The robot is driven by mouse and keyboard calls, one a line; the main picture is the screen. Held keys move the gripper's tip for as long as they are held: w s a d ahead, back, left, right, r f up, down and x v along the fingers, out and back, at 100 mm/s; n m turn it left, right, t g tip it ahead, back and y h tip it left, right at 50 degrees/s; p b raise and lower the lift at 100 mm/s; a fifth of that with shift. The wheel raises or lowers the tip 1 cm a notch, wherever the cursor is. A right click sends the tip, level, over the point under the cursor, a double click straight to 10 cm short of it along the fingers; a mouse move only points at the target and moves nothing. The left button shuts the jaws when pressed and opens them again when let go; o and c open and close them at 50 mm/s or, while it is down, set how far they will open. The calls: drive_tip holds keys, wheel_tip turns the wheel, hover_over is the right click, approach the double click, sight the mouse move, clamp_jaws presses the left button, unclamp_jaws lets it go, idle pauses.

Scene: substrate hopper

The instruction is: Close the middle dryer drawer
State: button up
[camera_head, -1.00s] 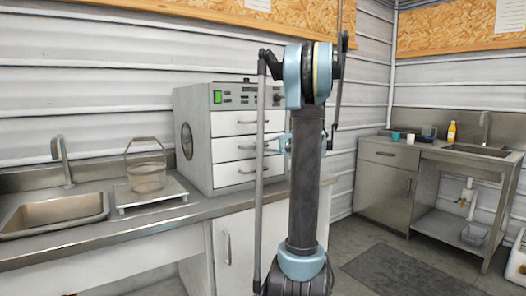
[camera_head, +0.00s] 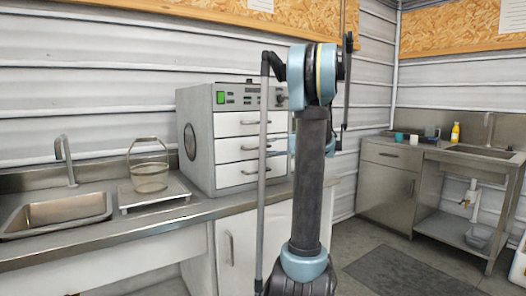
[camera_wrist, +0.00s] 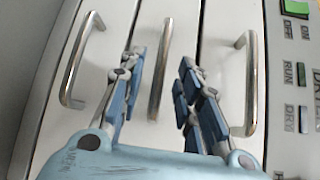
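The white dryer (camera_head: 190,130) stands on the counter with three stacked drawers. The middle drawer (camera_head: 230,149) is in the centre of the stack; its front shows little or no standing out from the others. In the wrist view the drawers run sideways, and the middle drawer's handle (camera_wrist: 166,50) is the central upright bar. My gripper (camera_wrist: 161,60) is in front of it, its two blue-grey fingers apart, one on each side of this handle. Nothing is held between them. Contact with the handle or front cannot be told. In the head view my arm hides most of the gripper.
The top drawer (camera_head: 230,124) and bottom drawer (camera_head: 230,174) appear shut. Left of the dryer are a wire basket (camera_head: 150,178) on a flat stand and a sink (camera_head: 55,214). A steel cabinet (camera_head: 385,185) stands across the open floor at the right.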

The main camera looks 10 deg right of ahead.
drive_tip(key=v, duration=0.9)
drive_tip(key=s+a+f+n+g+h, duration=0.1)
drive_tip(key=s+a+f+g+h, duration=0.15)
drive_tip(key=s+a+f, duration=0.45)
drive_tip(key=s+a+f+n+g+h, duration=0.1)
drive_tip(key=s+a+f+h, duration=0.35)
drive_tip(key=s+a, duration=0.45)
drive_tip(key=s+d+f+n+h, duration=0.2)
drive_tip(key=s+f+h, duration=0.2)
drive_tip(key=s+f, duration=0.5)
drive_tip(key=s+d+f+n+h, duration=0.2)
drive_tip(key=s+d+f+h, duration=0.1)
drive_tip(key=s+f, duration=0.6)
drive_tip(key=shift+s+f+h, duration=0.2)
drive_tip(key=shift+s+h, duration=0.25)
drive_tip(key=shift+h, duration=0.25)
